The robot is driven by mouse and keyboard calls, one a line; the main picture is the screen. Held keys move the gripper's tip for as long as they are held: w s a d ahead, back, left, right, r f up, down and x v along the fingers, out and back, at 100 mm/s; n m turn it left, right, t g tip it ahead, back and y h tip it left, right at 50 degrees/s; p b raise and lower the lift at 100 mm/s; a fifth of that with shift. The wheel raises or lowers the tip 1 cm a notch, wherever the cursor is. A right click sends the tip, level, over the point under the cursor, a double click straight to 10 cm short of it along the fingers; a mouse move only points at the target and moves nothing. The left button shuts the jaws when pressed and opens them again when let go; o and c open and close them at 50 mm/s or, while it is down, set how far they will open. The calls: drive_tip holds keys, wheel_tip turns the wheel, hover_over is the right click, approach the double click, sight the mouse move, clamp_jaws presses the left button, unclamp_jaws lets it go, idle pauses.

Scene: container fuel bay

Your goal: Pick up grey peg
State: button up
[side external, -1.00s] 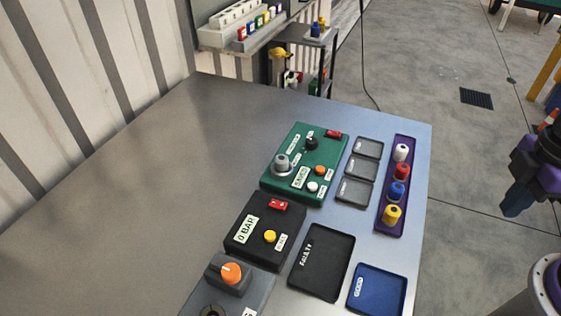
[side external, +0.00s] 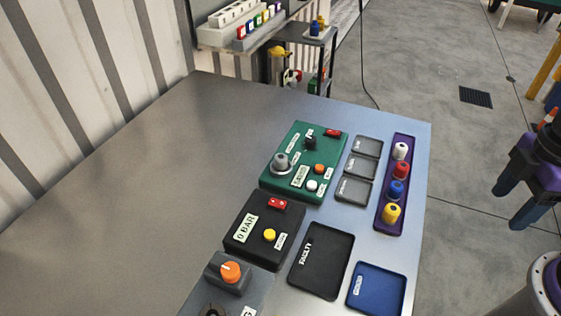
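The grey peg (side external: 281,160) stands upright in a light ring at the left side of the green panel (side external: 325,139). Its top and side show, and nothing touches it. My gripper (side external: 513,204) is at the right edge of the view, off the table and well to the right of the peg. Its two blue fingers are apart, with nothing visible between them.
A purple rack (side external: 380,222) holds white, red, blue and yellow pegs at the table's right edge. Small grey trays, a black tray (side external: 302,284) and a blue tray (side external: 361,301) lie nearby. A black box (side external: 243,255) adjoins the green panel. The table's left is clear.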

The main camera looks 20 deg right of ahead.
drive_tip(key=w+a+f+n+t+h, duration=0.25)
drive_tip(key=w+n, duration=0.25)
drive_tip(key=w, duration=0.3)
drive_tip(key=n+t+y, duration=0.2)
drive_tip(key=n+t, duration=0.9)
drive_tip(key=n, duration=0.7)
approach(282, 159)
drive_tip(key=x, duration=0.6)
drive_tip(key=shift+w+r, duration=0.1)
drive_tip(key=shift+f+x, duration=0.2)
drive_tip(key=shift+x, duration=2.3)
drive_tip(key=c, duration=1.1)
drive_tip(key=shift+r, duration=0.1)
drive_tip(key=shift+c, duration=0.2)
